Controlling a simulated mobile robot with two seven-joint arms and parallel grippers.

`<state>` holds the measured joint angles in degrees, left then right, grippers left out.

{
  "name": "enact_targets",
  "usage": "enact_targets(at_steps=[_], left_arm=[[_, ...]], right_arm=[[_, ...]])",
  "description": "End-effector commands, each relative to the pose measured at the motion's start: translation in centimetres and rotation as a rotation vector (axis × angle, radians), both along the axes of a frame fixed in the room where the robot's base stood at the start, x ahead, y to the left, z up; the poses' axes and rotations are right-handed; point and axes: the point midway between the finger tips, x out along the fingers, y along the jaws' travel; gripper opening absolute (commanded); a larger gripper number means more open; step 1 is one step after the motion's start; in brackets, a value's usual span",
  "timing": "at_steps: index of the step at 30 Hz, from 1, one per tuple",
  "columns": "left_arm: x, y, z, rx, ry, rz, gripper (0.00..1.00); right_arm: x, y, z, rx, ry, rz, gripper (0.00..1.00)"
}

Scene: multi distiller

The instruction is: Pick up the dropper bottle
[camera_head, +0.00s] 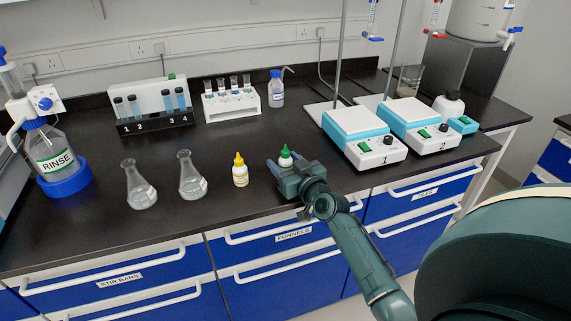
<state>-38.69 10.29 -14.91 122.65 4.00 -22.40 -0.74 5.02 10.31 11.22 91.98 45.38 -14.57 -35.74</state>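A small white dropper bottle with a green cap (286,153) stands upright on the black bench near the front edge. My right gripper (285,161) reaches in from the lower right, with its fingers apart on either side of this bottle; the bottle's lower part is hidden behind the gripper. The fingers look spread wider than the bottle. A second dropper bottle with a yellow cap (240,172) stands upright to the left, clear of the gripper. My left gripper is out of view.
Two glass flasks, one (191,177) nearer and one (139,187) farther left, stand left of the bottles. Hotplates 1 (363,137) and 2 (419,125) are on the right. A white tube rack (231,104) and a blue-capped bottle (276,90) stand behind. Bench behind the gripper is clear.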

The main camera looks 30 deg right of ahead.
Motion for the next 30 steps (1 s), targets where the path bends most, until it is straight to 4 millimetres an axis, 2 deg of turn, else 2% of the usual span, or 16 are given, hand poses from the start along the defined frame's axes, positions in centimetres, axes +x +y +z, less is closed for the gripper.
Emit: enact_targets(at_steps=[1,12,26,30], left_arm=[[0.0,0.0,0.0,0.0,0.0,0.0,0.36],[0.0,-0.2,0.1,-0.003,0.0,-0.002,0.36],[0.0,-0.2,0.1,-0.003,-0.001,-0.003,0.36],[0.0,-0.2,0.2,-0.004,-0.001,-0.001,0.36]], right_arm=[[0.0,0.0,0.0,0.0,0.0,0.0,0.48],[0.0,0.0,0.0,0.0,0.0,0.0,0.19],[0.0,0.0,0.7,0.0,-0.004,0.0,0.19],[-1.6,0.0,0.5,-0.001,0.0,-0.001,0.19]])
